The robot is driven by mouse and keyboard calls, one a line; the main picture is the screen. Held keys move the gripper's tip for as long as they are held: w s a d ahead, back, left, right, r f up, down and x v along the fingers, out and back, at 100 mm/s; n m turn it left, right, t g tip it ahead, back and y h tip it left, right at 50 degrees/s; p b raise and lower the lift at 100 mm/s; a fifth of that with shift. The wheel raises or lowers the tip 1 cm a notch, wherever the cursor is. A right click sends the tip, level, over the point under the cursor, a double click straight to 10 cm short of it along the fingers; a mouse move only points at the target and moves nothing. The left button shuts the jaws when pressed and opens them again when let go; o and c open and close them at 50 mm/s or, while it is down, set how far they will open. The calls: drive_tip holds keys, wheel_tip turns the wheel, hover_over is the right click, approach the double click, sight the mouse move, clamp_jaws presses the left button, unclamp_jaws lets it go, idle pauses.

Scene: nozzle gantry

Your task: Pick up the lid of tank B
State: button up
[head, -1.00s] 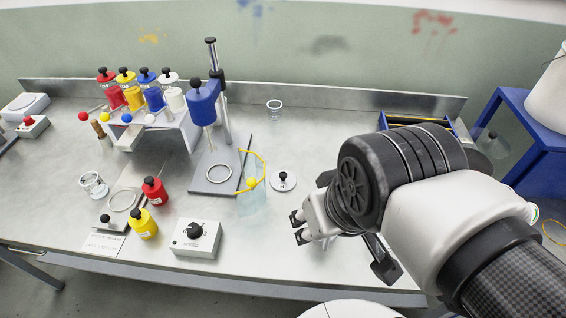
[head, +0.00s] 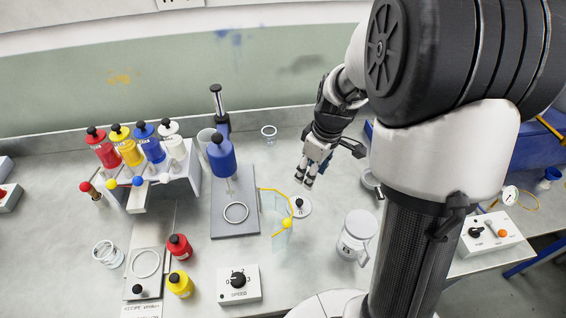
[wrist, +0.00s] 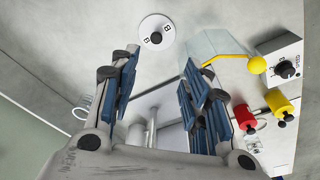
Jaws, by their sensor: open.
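The lid (head: 302,208) is a small white disc with a black knob, lying flat on the bench. In the wrist view the lid (wrist: 156,31) shows the letter B and sits at the top, beyond my fingertips. My gripper (head: 306,181) is open and empty, pointing down just behind the lid in the head view, apart from it. In the wrist view my gripper (wrist: 157,75) has its two blue-padded fingers wide apart.
A mixer stand (head: 235,200) with a blue motor stands left of the tank. A speed box (head: 239,283) and red (head: 179,247) and yellow (head: 180,284) bottles are at front left.

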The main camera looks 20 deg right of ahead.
drive_tip(key=b, duration=0.4)
hover_over(300, 202)
drive_tip(key=s, duration=0.1)
drive_tip(key=f, duration=1.2)
drive_tip(key=shift+s+d, duration=0.15)
drive_tip(key=shift+d, duration=0.05)
drive_tip(key=shift+w+a+f+b, duration=0.1)
drive_tip(key=shift+w+f+b, duration=0.2)
drive_tip(key=shift+f, duration=0.65)
drive_tip(key=shift+w+f+b, duration=0.15)
drive_tip(key=shift+f+b, duration=0.2)
drive_tip(key=shift+f, duration=0.55)
drive_tip(key=shift+w+a+f+b, duration=0.1)
drive_tip(key=shift+w+f+b, duration=0.2)
drive_tip(key=shift+f, duration=0.65)
drive_tip(key=shift+c, duration=0.2)
clamp_jaws()
